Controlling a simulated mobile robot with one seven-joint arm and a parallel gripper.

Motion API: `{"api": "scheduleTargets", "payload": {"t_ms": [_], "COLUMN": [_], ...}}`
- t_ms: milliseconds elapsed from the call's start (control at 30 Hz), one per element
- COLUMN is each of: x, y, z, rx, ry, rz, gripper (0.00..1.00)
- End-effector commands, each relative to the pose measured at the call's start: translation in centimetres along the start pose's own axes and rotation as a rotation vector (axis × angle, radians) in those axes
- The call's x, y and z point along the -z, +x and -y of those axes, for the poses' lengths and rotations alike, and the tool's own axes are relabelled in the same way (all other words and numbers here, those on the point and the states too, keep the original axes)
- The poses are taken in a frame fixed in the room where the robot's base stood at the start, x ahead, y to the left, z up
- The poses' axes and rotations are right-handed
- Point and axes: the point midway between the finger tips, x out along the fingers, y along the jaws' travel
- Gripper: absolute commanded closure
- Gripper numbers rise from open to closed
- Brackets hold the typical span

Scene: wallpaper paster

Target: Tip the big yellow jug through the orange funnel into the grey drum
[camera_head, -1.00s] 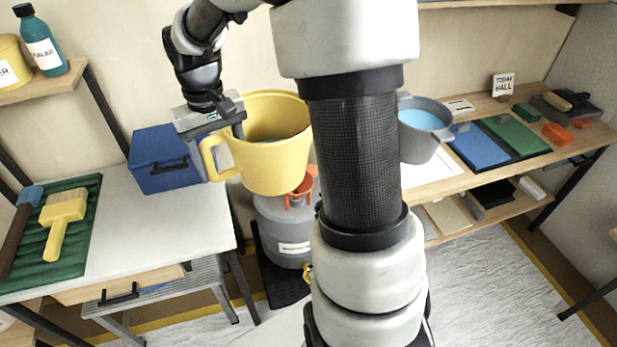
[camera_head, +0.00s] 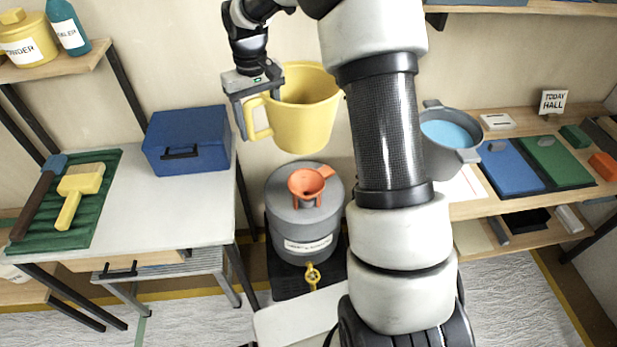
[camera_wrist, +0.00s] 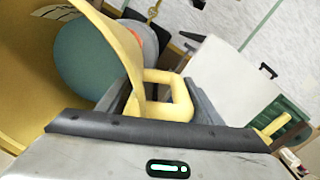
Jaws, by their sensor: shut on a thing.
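The big yellow jug (camera_head: 303,122) hangs in the air, roughly upright, above the grey drum (camera_head: 282,222) in the head view. The orange funnel (camera_head: 308,182) sits on top of the drum, below the jug and apart from it. My gripper (camera_head: 256,108) is at the jug's left side, shut on its handle. In the wrist view the yellow handle (camera_wrist: 168,100) lies between the fingers, and a blue-grey liquid surface (camera_wrist: 88,62) shows inside the jug. The liquid is hidden in the head view now. Part of the funnel shows past the jug's wall.
A grey pot (camera_head: 447,135) with blue contents stands on the right shelf. The drum has a yellow tap (camera_head: 312,275) in front.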

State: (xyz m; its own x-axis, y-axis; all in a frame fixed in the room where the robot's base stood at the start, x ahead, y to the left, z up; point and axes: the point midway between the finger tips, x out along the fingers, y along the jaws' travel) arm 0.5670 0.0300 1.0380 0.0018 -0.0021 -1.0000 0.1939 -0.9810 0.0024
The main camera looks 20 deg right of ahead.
Motion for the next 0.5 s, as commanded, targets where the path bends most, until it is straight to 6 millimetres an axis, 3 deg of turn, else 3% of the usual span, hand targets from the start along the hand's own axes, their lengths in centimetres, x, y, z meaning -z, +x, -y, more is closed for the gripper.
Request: {"api": "scheduleTargets", "payload": {"t_ms": [33, 200, 300, 500], "x": [1.9, 7.1, 9.6, 12.8], "y": [0.1, 2.3, 4.0, 7.1], "z": [0.5, 1.7, 2.5, 4.2], "rx": [0.0, -0.002, -0.004, -0.006], "ry": [-0.035, -0.151, -0.217, -0.326], "rz": [0.001, 0.001, 0.0, -0.002], "gripper": [0.97, 0.97, 0.97, 0.97]}}
